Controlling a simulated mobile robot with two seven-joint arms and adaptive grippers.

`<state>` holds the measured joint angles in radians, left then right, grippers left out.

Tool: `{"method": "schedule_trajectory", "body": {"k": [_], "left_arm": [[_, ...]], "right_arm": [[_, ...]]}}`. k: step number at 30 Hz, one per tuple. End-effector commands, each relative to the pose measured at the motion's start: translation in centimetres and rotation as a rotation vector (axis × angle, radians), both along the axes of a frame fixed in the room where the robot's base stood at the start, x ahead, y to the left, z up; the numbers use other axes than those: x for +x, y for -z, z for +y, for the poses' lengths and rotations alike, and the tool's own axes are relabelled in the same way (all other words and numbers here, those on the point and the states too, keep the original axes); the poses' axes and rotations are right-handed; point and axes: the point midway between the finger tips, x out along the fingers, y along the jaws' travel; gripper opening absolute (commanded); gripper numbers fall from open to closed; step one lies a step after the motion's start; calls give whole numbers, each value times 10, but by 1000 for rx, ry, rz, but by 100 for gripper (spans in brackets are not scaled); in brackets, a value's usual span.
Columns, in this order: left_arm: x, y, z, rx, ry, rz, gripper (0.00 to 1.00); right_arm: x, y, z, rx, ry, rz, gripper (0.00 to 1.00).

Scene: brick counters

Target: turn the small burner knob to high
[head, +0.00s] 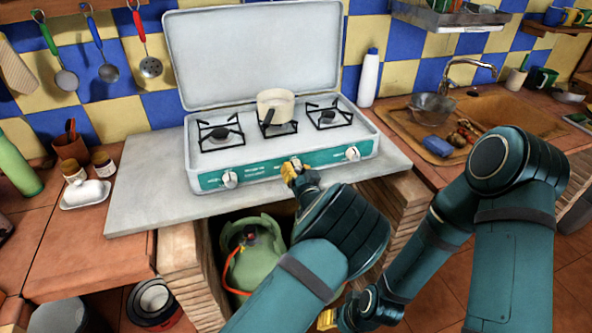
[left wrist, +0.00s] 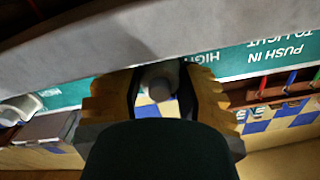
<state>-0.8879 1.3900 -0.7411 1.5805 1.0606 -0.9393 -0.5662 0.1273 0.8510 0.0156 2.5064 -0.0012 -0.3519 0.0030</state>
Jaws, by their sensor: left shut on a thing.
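The stove (head: 284,173) has a teal front panel with a row of knobs. My left gripper (head: 291,172) is at the middle knob (head: 296,162), with its yellow fingers around it. In the left wrist view, the grey knob (left wrist: 158,84) sits between the two fingers of the gripper (left wrist: 156,92), which is shut on it. Upside-down "HIGH" and "PUSH IN TO LIGHT" lettering shows on the panel there. The knob's pointer cannot be made out. My right gripper (head: 328,318) is low in front of the counter, mostly hidden by my arms.
A left knob (head: 229,179) and a right knob (head: 352,153) flank the held one. A cream pan (head: 275,105) stands on the middle burner. A green gas bottle (head: 255,258) with an orange hose is under the counter. The grey slab (head: 140,200) left of the stove is clear.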

Motion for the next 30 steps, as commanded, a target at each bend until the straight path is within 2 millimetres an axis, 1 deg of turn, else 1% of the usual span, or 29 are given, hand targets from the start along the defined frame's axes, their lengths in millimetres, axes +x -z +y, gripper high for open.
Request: {"method": "schedule_trajectory", "body": {"k": [5, 11, 18, 21, 30], "left_arm": [[0, 1, 0, -19, -1, -6, 0], [0, 3, 1, -96, -2, -29, 0], [1, 4, 1, -276, -3, -88, 0], [1, 3, 1, -367, -4, -117, 0], [1, 1, 0, -635, -3, -203, 0]], "right_arm": [[0, 3, 0, 0, 0, -1, 47], [2, 14, 0, -1, 1, -5, 47], [6, 34, -1, -3, 3, -14, 47], [7, 39, -1, -3, 3, -17, 47], [8, 43, -1, -4, 5, -20, 47]]}}
